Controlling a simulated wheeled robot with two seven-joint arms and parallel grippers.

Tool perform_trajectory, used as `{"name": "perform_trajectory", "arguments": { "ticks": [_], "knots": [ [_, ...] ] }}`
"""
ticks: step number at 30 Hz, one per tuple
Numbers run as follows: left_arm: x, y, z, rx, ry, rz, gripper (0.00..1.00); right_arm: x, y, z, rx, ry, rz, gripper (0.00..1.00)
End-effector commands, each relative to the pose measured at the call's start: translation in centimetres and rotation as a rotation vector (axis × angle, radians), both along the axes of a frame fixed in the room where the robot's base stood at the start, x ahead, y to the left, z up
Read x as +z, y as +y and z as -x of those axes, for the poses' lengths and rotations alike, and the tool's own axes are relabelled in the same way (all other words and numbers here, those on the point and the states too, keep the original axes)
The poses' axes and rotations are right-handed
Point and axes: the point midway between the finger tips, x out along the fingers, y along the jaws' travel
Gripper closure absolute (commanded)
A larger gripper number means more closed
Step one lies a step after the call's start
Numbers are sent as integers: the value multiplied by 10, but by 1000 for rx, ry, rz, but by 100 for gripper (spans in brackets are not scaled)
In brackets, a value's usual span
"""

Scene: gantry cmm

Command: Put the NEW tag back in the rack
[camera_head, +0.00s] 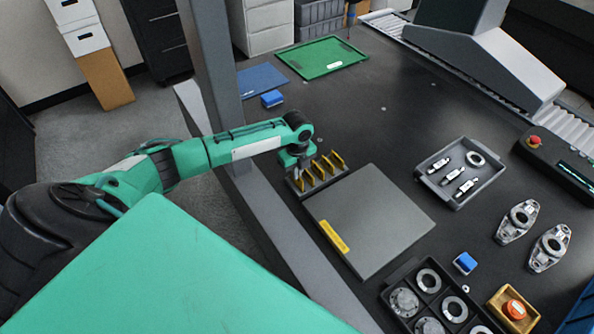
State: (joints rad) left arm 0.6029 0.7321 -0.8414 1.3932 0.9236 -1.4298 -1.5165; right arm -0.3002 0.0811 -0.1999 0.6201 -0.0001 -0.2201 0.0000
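A small dark rack (308,190) holding several upright yellow tags (320,169) stands on the black table, behind a flat grey plate. My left gripper (297,176) points down at the left end of this rack, close to the leftmost tags. The gripper is small and partly merges with the rack, so I cannot tell whether its fingers are open or hold a tag. A yellow strip with dark marks (334,236) lies along the left edge of the plate. No lettering on the tags is readable, so I cannot tell which is NEW. My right gripper is not in view.
The table behind the rack is mostly clear.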

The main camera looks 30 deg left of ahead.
Motion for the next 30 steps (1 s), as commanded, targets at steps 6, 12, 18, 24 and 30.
{"name": "perform_trajectory", "arguments": {
  "ticks": [6, 12, 18, 24, 30],
  "knots": [
    [0, 0, 0, 0, 0, 0, 100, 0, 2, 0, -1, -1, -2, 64],
    [-4, 0, 0, 0, 1, 0, 100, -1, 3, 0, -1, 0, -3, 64],
    [-10, -1, 0, 0, 1, 0, 100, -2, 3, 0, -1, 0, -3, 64],
    [-12, -1, 0, 0, 0, 0, 100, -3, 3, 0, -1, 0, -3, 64],
    [-12, -1, 0, 0, 0, 0, 100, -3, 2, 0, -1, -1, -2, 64]
  ]
}}
